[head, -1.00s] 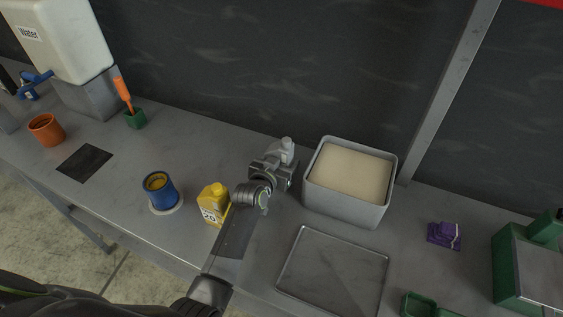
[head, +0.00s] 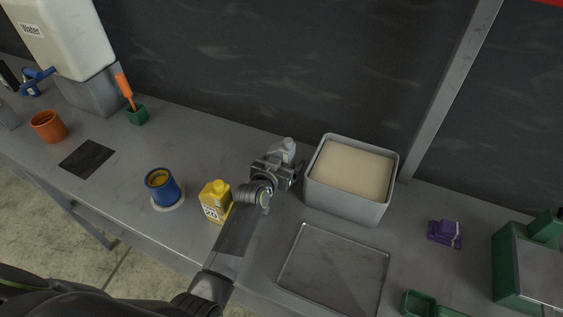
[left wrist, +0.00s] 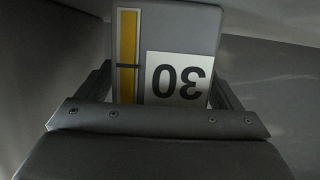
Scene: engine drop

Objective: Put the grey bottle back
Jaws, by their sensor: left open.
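The grey bottle (head: 289,146) stands upright on the bench, at the back, left of the bin of pale material. In the head view its lower part is hidden behind my left gripper (head: 273,170). In the left wrist view the grey bottle (left wrist: 170,30) shows its label, a yellow stripe and an upside-down "30". It lies between the two fingers of my left gripper (left wrist: 168,92). The jaws are open around the bottle, one finger on each side. My right gripper is not in view.
A grey bin (head: 347,206) of pale material stands close right of the bottle. A yellow bottle (head: 216,202) stands near my left forearm, with a blue container (head: 162,191) left of it. A shallow tray (head: 333,272) lies in front of the bin.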

